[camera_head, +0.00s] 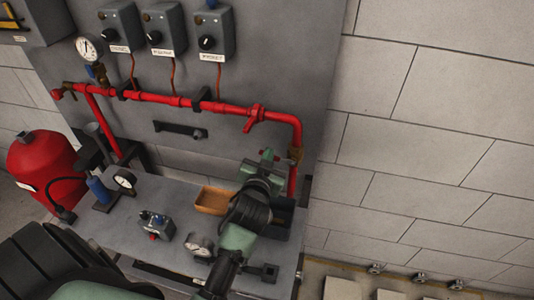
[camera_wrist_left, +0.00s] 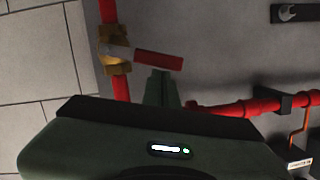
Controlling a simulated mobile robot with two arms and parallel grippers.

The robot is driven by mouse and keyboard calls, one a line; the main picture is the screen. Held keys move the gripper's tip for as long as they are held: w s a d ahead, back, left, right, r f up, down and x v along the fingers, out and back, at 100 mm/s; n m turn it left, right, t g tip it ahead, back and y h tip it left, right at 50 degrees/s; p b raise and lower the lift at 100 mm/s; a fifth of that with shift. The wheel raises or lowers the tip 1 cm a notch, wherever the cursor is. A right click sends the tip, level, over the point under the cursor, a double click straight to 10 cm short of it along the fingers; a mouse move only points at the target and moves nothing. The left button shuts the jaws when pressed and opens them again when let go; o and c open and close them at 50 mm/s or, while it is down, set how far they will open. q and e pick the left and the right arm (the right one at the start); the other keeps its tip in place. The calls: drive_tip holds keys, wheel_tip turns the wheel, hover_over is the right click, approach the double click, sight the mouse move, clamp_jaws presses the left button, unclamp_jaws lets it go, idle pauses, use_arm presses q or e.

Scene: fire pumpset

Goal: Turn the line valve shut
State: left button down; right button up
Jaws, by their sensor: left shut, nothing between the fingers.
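The line valve has a brass body (camera_head: 296,153) on the vertical red pipe at the right end of the pipework. In the left wrist view its brass body (camera_wrist_left: 115,53) is at the upper left, and its red lever (camera_wrist_left: 158,60) points away from the body, across the pipe. My left gripper (camera_head: 268,154) is in front of the panel, just left of the valve. In the left wrist view its green fingers (camera_wrist_left: 162,86) are shut and empty, with their tips at the lever's edge. I cannot tell whether they touch it. My right gripper is not in view.
A horizontal red pipe (camera_head: 180,100) runs along the grey panel, below three switch boxes (camera_head: 160,27). The bench below holds an orange tray (camera_head: 212,200), a dark bin (camera_head: 283,215) partly behind my arm, gauges and small parts. A red tank (camera_head: 42,170) stands at the left.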

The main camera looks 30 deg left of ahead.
use_arm(q)
drive_tip(key=f+n, duration=0.1)
drive_tip(key=a+f+n+h, duration=0.1)
drive_tip(key=shift+s+a+f+n+p, duration=0.2)
drive_tip(key=shift+n+p, duration=0.1)
drive_tip(key=shift+n, duration=0.1)
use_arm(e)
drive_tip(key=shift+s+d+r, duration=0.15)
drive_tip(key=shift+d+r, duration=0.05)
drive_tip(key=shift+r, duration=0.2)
use_arm(q)
drive_tip(key=shift+r, duration=0.15)
